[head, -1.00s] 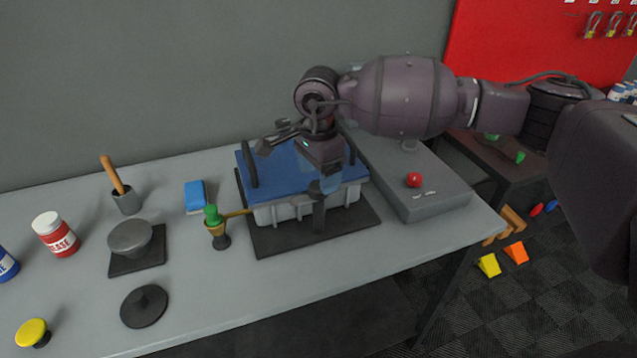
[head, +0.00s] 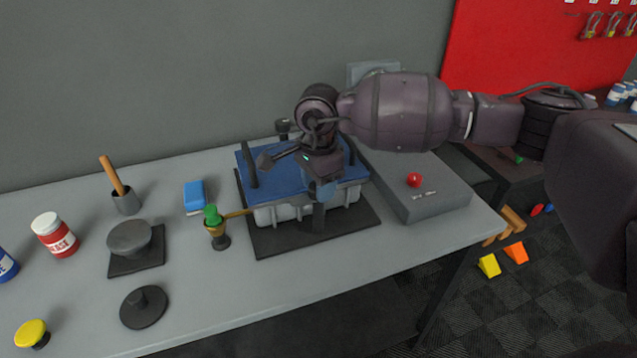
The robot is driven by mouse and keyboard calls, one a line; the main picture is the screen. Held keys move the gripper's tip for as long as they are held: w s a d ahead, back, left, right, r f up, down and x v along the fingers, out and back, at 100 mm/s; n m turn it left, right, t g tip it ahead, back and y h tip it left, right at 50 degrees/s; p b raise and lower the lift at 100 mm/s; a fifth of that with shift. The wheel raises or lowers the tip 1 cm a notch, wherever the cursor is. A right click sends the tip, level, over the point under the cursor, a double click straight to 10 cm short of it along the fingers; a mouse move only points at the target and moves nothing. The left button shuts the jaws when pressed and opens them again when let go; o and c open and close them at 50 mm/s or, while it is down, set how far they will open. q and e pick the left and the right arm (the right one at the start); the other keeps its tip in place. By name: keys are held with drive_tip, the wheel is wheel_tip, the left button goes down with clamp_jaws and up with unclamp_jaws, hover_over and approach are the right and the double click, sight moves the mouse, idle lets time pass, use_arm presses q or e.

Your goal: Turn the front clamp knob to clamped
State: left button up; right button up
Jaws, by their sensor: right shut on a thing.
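A blue-topped unit with a grey ribbed body (head: 275,214) sits on a black base plate (head: 268,243) on the bench. A dark upright front clamp knob (head: 318,219) stands at its near side. My right gripper (head: 319,193) points down over the front edge of the unit and is shut on the top of this knob. The fingers and wrist hide most of the grip and the knob's marking, so its setting cannot be read. Dark posts stand at the unit's left end (head: 250,166) and behind it (head: 283,127). My left gripper is out of view.
A green-topped brass valve (head: 212,217) stands close left of the unit. A grey box with a red button (head: 414,180) is to the right. A blue sponge (head: 194,195), tool cup (head: 126,201) and red-labelled jar (head: 55,236) stand left.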

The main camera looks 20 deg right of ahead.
drive_tip(key=shift+r+m, duration=0.1)
drive_tip(key=shift+m, duration=0.2)
drive_tip(key=shift+m+p, duration=0.4)
drive_tip(key=shift+m, duration=0.4)
drive_tip(key=shift+r+m, duration=0.1)
drive_tip(key=shift+m, duration=0.7)
drive_tip(key=m+p, duration=0.2)
drive_tip(key=m, duration=0.2)
drive_tip(key=shift+m, duration=0.3)
drive_tip(key=m+p, duration=0.1)
drive_tip(key=m, duration=0.3)
drive_tip(key=shift+m, duration=0.3)
drive_tip(key=m+p, duration=0.1)
drive_tip(key=m, duration=0.3)
drive_tip(key=shift+m+p, duration=0.4)
drive_tip(key=o, duration=0.9)
